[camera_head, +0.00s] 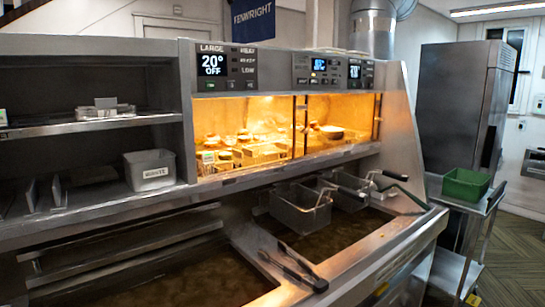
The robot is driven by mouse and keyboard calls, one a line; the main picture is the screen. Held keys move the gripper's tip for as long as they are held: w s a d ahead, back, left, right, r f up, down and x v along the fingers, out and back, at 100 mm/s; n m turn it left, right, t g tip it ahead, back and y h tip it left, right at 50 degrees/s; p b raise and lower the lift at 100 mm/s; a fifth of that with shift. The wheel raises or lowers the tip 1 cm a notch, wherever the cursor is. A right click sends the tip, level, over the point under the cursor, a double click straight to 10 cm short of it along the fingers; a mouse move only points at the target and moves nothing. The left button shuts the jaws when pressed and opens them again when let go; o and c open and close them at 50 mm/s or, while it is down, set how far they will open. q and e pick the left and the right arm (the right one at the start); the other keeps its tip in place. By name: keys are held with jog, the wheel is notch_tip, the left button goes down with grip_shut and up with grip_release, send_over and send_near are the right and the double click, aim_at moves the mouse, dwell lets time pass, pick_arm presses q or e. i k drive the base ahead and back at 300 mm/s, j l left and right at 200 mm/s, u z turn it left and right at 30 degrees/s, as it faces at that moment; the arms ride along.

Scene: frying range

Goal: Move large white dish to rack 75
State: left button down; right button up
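A white rectangular container (150,171) with a small dark label on its front stands upright on the lower shelf (110,206), left of the lit warming bay. It is the only large white vessel I can make out. I cannot read a number 75 on any rack or shelf. Dark metal shelving (90,127) fills the left side, with flat light-coloured items (105,108) on its upper level. Neither of my grippers shows in the head view.
Fry baskets (302,210) hang above the oil vats (345,235). Black tongs (292,266) lie on the divider between vats. A green bin (466,184) sits on a steel cart at right. A tall grey cabinet (462,105) stands behind. Floor at far right is clear.

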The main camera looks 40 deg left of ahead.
aim_at(261, 150)
jog(key=i+l+u, duration=0.25)
jog(key=i+u, duration=0.2)
jog(key=i+l+u, duration=0.75)
jog(key=l+u, duration=0.15)
